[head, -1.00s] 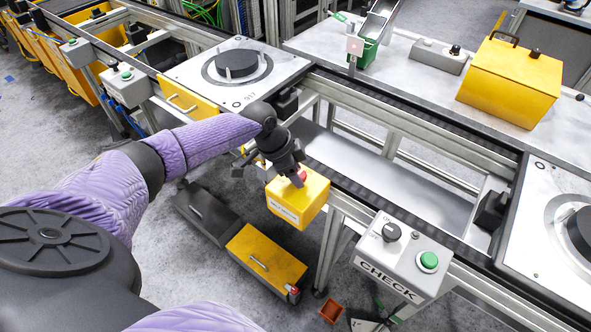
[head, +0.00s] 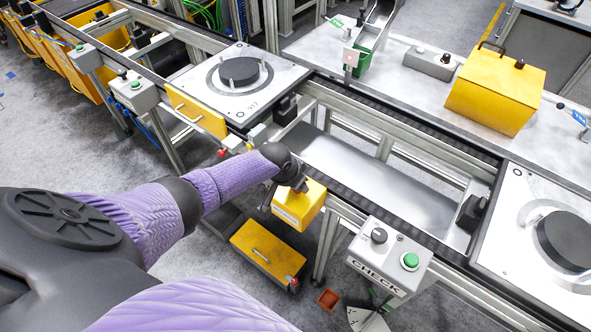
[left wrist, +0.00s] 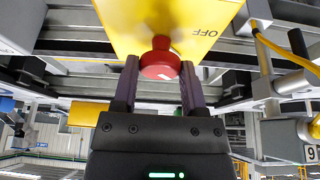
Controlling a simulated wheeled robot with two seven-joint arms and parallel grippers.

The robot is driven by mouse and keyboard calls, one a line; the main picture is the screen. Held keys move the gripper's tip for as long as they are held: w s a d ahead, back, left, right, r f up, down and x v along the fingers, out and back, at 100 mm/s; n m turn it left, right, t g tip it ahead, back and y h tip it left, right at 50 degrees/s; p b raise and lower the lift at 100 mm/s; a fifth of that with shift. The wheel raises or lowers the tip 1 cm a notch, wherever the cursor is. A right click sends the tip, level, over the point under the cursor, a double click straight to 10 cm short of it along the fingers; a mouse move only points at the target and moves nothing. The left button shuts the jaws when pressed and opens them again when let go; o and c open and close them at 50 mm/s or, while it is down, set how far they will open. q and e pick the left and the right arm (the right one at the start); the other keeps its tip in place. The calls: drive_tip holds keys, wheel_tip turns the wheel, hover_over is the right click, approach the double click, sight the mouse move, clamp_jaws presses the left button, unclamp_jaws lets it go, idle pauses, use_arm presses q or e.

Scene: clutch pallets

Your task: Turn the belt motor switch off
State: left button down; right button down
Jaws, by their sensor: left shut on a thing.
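The belt motor switch is a yellow box (head: 292,212) mounted on the near side of the conveyor frame in the head view. In the left wrist view its yellow face (left wrist: 185,18) carries the word OFF (left wrist: 204,32), upside down, and a red knob (left wrist: 158,62). My left gripper (left wrist: 160,75) is shut on the red knob, one dark finger on each side. In the head view my left gripper (head: 300,186) is at the top of the box and mostly hides the knob. The knob's setting cannot be read. My right gripper is not in view.
A grey CHECK box (head: 390,257) with a black knob and green button is mounted right of the yellow box. A yellow-topped cart (head: 268,252) stands below. The conveyor rail (head: 400,135) runs behind. A small orange bin (head: 328,299) lies on the floor.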

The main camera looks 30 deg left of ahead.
use_arm(q)
drive_tip(key=n+p, duration=0.1)
drive_tip(key=n+y, duration=0.1)
drive_tip(key=n, duration=0.1)
drive_tip(key=shift+d+r+p, duration=0.15)
drive_tip(key=shift+r+p, duration=0.05)
drive_tip(key=shift+p, duration=0.15)
drive_tip(key=shift+n+y+p, duration=0.3)
drive_tip(key=shift+n+y, duration=0.1)
drive_tip(key=shift+n, duration=0.4)
drive_tip(key=shift+w+d+f+n+y, duration=0.1)
drive_tip(key=shift+n+y, duration=0.3)
drive_tip(key=shift+n, duration=0.8)
drive_tip(key=shift+n+g+y, duration=0.4)
drive_tip(key=shift+n+y, duration=0.1)
drive_tip(key=shift+n, duration=0.8)
drive_tip(key=shift+c, duration=0.7)
unclamp_jaws()
